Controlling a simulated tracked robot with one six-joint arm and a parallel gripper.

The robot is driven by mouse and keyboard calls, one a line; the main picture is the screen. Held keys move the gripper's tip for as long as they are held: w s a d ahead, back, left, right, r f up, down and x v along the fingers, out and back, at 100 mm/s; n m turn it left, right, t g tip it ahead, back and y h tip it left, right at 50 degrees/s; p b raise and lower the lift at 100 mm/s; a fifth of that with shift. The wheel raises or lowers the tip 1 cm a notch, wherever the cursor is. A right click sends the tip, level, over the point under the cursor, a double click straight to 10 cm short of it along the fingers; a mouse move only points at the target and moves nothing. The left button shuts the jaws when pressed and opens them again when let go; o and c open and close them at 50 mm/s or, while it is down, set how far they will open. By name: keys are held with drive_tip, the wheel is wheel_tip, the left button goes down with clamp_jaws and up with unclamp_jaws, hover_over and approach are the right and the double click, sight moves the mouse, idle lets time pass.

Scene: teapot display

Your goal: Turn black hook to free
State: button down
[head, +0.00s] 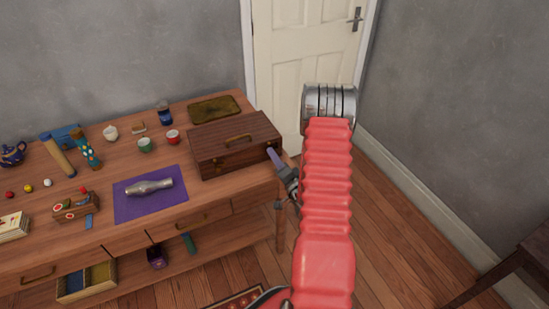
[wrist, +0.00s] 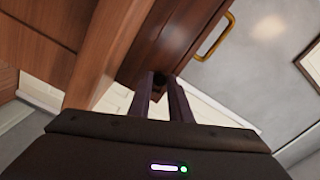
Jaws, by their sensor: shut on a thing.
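A dark wooden box (head: 215,154) with a brass handle (head: 238,138) stands at the right end of the wooden table. In the head view my gripper (head: 271,153) is at the box's right end; its tips are small there. In the wrist view the box (wrist: 174,35) is close ahead, and a small dark piece, seemingly the black hook (wrist: 159,80), shows between the two fingertips on its side. My gripper is shut on it. The fingers hide most of the hook, and its turn angle cannot be told.
A tarnished tray (head: 215,108) lies behind the box. A silver object (head: 150,187) lies on a purple cloth (head: 122,212) to the left. Cups, a blue jar (head: 164,114) and a blue teapot (head: 12,154) stand further left. Floor (head: 400,235) is free right of the table.

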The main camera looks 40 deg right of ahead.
drive_tip(key=shift+f, duration=0.1)
drive_tip(key=c, duration=1.6)
unclamp_jaws()
drive_tip(key=shift+c, duration=0.2)
drive_tip(key=v, duration=1.3)
drive_tip(key=shift+s, duration=0.4)
drive_tip(key=shift+a, duration=0.1)
